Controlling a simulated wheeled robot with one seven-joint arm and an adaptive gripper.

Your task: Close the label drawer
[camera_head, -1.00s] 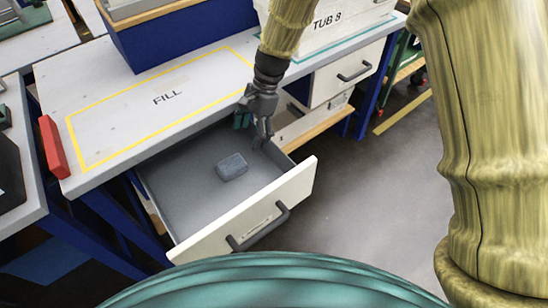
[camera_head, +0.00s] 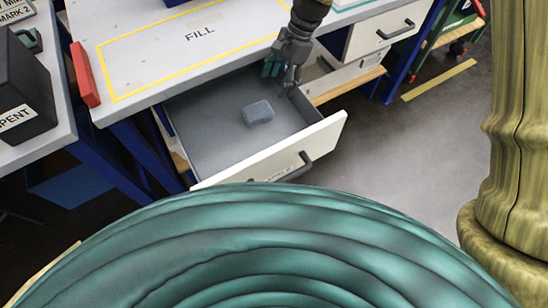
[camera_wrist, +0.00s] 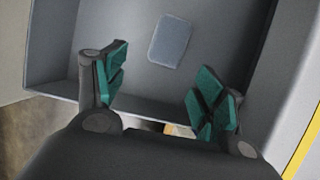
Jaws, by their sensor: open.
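The label drawer (camera_head: 325,131) is pulled out from under the worktop, with a white front and a dark bar handle (camera_head: 292,169). My green body part hides part of its front's lower left. A small grey-blue block (camera_head: 258,113) lies on the drawer floor; it also shows in the wrist view (camera_wrist: 170,41). My gripper (camera_head: 280,78) is open and empty, over the drawer's back right part near the worktop edge. In the wrist view, the green-padded fingers (camera_wrist: 160,92) are apart with nothing between them, and the drawer interior (camera_wrist: 110,45) lies beyond them. The handle is not visible there.
The worktop (camera_head: 165,60) has a yellow outlined FILL area. A red block (camera_head: 84,74) sits at its left edge. A dark box marked SPENT (camera_head: 22,90) stands on the left bench. Another handled drawer (camera_head: 380,32) is closed at right. The floor (camera_head: 400,140) right of the open drawer is clear.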

